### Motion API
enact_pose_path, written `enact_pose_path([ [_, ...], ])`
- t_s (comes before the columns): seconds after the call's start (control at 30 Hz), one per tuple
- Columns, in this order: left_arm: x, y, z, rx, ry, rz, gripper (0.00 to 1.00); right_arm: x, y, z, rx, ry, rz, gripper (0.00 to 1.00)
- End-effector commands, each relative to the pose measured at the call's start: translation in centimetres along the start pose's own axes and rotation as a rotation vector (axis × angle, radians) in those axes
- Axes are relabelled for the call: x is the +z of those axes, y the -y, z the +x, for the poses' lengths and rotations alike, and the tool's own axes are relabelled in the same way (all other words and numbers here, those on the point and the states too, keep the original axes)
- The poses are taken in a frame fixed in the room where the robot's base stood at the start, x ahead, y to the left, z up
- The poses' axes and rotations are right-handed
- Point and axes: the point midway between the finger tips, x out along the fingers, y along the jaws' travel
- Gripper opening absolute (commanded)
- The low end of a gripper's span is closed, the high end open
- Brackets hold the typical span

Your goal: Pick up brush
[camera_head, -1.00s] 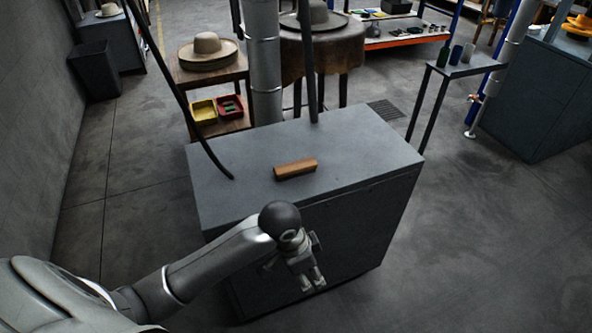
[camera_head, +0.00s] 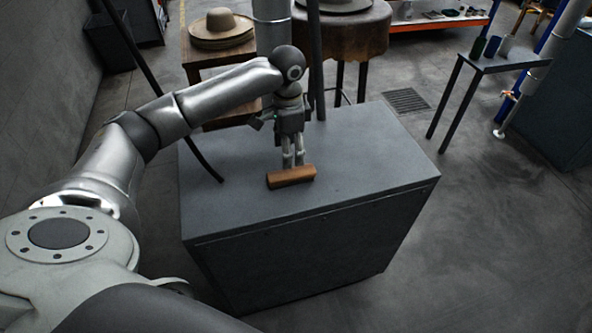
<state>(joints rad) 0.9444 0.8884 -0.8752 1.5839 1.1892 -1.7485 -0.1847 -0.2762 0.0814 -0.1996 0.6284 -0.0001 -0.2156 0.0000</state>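The brush (camera_head: 291,177) is a brown wooden block lying on top of the dark grey cabinet (camera_head: 365,160), near its middle. My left gripper (camera_head: 293,163) points down just behind the brush, with its fingertips close to the brush's far edge. Its two fingers show a narrow gap between them. I cannot tell whether the fingertips touch the brush, and nothing shows held between them. My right gripper is not in view.
A dark pole and a thin curved dark rod (camera_head: 190,140) rise by the cabinet's back and left. Behind stand a wooden stand with a straw hat (camera_head: 222,28) and a round leather-covered table (camera_head: 345,38). A small side table (camera_head: 500,60) stands right. The cabinet top's right side is clear.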

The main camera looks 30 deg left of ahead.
Motion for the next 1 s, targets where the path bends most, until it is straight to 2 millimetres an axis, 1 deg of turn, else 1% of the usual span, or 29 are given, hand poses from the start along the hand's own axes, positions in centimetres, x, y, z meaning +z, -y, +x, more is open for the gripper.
enact_pose_path([
  [0.03, 0.1, -0.1, 1.0, 0.003, 0.003, 0.000, 0.61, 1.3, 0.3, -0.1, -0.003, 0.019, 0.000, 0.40],
  [0.1, 0.0, -0.1, 2.0, 0.002, 0.001, 0.001, 0.61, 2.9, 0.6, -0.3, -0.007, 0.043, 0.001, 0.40],
  [0.2, -0.1, -0.1, 3.0, 0.000, 0.000, 0.001, 0.61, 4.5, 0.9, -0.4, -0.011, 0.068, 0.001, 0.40],
  [0.27, -0.1, -0.1, 3.4, 0.000, 0.000, 0.001, 0.61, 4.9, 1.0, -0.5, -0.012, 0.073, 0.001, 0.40],
  [0.37, -0.2, -0.3, 4.1, 0.001, 0.000, 0.002, 0.61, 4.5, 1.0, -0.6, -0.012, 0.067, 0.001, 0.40],
  [0.53, -0.5, -0.9, 6.7, 0.001, 0.001, 0.002, 0.61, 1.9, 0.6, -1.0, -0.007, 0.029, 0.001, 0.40],
  [0.63, -0.4, -0.8, 7.9, -0.001, 0.000, 0.001, 0.61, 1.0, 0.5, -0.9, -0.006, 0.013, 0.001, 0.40],
  [0.73, -0.4, -0.8, 8.6, -0.001, -0.001, 0.002, 0.61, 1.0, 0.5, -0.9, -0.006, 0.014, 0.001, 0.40],
  [0.93, -0.5, -0.8, 8.7, -0.002, -0.002, 0.002, 0.61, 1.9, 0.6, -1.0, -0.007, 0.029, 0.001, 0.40],
  [0.97, -0.5, -0.8, 8.7, -0.002, -0.002, 0.002, 0.59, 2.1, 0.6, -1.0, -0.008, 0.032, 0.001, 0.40],
  [1.0, -0.5, -0.8, 8.7, -0.002, -0.002, 0.002, 0.54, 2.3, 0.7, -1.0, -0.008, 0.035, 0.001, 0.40],
])
